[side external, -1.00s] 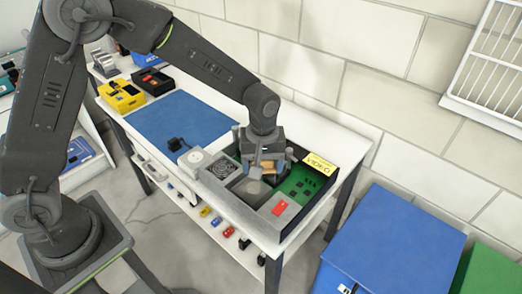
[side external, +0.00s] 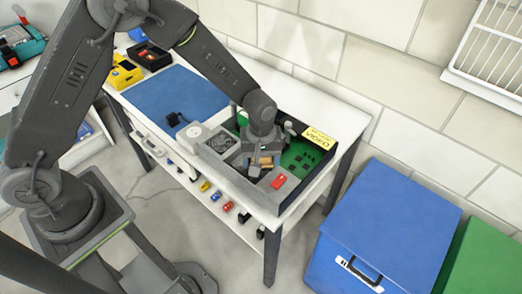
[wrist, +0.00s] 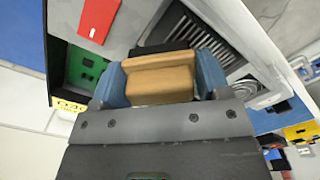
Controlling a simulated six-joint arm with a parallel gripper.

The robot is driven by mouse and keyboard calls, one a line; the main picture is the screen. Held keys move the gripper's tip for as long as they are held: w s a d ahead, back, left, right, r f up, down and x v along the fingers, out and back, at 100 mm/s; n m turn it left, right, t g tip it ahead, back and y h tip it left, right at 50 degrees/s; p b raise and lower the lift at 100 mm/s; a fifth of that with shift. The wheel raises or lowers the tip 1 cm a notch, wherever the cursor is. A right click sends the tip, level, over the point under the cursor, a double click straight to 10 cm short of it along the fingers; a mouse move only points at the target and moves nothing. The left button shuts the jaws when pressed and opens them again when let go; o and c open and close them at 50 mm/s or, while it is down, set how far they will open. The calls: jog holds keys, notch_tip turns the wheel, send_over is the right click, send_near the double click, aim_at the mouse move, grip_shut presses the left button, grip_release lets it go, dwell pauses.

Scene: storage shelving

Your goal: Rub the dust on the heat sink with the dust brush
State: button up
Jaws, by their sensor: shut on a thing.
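My gripper (wrist: 162,76) is shut on the dust brush (wrist: 160,84), a tan block with a black edge beyond it, held between two blue fingers. The heat sink (wrist: 207,38), dark with parallel fins, lies beside and partly behind the brush in the wrist view. In the side view my gripper (side external: 262,152) points down into the open case on the bench, with the tan brush (side external: 264,161) low in it. The heat sink is mostly hidden there by the gripper. I cannot tell whether the bristles touch it, and no dust is clearly visible.
The case holds a green circuit board (side external: 300,157), a red part (side external: 278,182) and a round fan (side external: 221,141). Its raised walls surround the gripper. A yellow label (side external: 318,138) sits at the back right. The blue mat (side external: 175,103) is mostly clear. A blue bin (side external: 390,225) stands right.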

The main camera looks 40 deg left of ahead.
aim_at(240, 156)
jog(key=shift+a+f, duration=0.1)
jog(key=shift+a, duration=3.5)
jog(key=shift+d, duration=3.6)
jog(key=shift+s, duration=0.3)
jog(key=shift+s+a, duration=0.15)
jog(key=shift+s, duration=0.05)
jog(key=shift+a, duration=3.45)
jog(key=shift+d, duration=3.6)
jog(key=shift+r, duration=4.05)
